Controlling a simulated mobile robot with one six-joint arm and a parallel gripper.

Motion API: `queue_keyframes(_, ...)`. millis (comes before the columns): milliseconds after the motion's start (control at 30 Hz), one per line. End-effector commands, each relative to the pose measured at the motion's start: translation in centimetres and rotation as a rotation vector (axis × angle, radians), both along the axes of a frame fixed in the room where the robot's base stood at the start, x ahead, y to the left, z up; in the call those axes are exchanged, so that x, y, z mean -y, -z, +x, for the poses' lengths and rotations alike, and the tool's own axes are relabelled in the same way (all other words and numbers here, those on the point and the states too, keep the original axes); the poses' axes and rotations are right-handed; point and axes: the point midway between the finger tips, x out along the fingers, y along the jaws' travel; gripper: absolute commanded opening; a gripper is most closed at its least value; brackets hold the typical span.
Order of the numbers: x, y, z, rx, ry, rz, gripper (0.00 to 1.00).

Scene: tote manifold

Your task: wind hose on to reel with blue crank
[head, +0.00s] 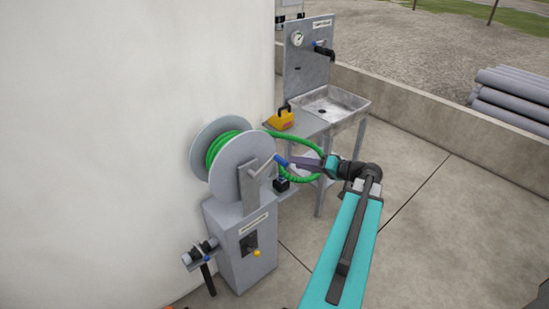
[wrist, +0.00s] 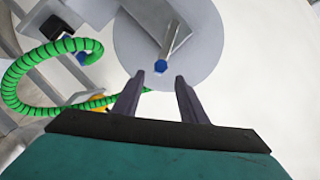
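The grey reel (head: 232,172) stands on a grey pedestal, with green hose (head: 218,146) wound on its drum. A loose loop of hose hangs to the right of the reel; it also shows at left in the wrist view (wrist: 13,88). The crank has a grey arm and a blue handle (head: 281,161), which shows as a blue knob in the wrist view (wrist: 160,66). My gripper (wrist: 160,79) is open, its two fingers apart, pointing at the reel. The knob appears just beyond and between the fingertips; contact is not visible.
A metal sink bench (head: 340,105) with a gauge panel stands behind, with a yellow case (head: 280,120) on its shelf. A dark block with a blue part (head: 281,184) sits beside the reel. A white wall (head: 120,130) is close at left. Open concrete lies right.

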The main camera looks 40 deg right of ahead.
Motion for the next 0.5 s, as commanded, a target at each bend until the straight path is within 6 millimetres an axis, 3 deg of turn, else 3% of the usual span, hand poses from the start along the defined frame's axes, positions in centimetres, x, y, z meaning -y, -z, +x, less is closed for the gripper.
queue_keyframes(500,-1.7,1.4,6.6,-0.001,-0.003,0.001,0.39)
